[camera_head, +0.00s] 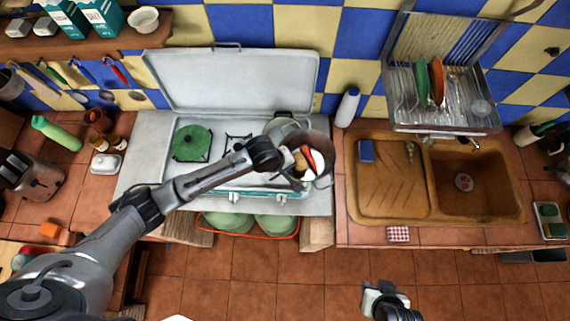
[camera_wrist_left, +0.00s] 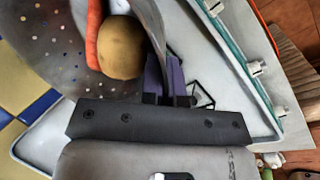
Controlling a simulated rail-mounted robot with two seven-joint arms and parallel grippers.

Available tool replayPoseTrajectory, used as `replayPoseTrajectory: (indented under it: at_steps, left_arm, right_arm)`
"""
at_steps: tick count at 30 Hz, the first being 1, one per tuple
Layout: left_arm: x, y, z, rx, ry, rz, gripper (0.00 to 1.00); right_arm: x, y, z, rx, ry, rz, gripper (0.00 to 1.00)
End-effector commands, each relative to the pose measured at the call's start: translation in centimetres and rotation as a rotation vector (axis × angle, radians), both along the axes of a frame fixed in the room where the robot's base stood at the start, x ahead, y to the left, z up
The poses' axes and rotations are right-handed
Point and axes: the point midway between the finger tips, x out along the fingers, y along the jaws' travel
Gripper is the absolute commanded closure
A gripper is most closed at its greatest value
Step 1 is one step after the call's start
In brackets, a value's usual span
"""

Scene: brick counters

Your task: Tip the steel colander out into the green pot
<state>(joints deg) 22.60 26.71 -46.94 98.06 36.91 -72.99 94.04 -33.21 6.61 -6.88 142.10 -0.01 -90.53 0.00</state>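The steel colander (camera_head: 323,142) is at the right side of the stove, with a carrot (camera_head: 318,161) and a potato (camera_head: 300,166) inside. In the left wrist view, its perforated wall (camera_wrist_left: 45,45), the carrot (camera_wrist_left: 93,35) and the potato (camera_wrist_left: 121,48) show close up. My left gripper (camera_head: 287,158) is shut on the colander's rim; its fingers (camera_wrist_left: 168,80) show there in the left wrist view. A green round pot or lid (camera_head: 193,143) sits on the left burner; I cannot tell which. My right gripper (camera_head: 380,292) is low over the floor, apparently empty; its fingers are unclear.
The stove's raised lid (camera_head: 235,80) stands behind. Green vessels (camera_head: 228,222) sit on a shelf below. A brown sink (camera_head: 470,185) is to the right, with a dish rack (camera_head: 440,118) above and a white bottle (camera_head: 347,107) nearby.

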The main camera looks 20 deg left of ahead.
Motion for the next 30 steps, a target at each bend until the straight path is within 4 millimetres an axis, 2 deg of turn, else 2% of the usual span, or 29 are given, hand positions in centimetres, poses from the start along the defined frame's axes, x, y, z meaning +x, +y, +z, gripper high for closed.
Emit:
replayPoseTrajectory:
  at_steps: [14, 15, 30]
  left_arm:
    - [0.6, 0.6, 3.1, -0.348, 0.294, 0.003, 1.0]
    - [0.6, 0.5, 2.8, -0.362, 0.303, 0.0, 1.0]
    - [1.2, 1.3, 3.4, -0.493, 0.414, -0.001, 1.0]
  right_arm:
    - [0.0, -0.2, -0.1, -0.008, 0.001, 0.006, 0.57]
    - [0.0, -0.3, -0.8, -0.009, 0.0, 0.005, 0.57]
    - [0.0, -0.1, -4.7, -0.004, 0.001, 0.003, 0.57]
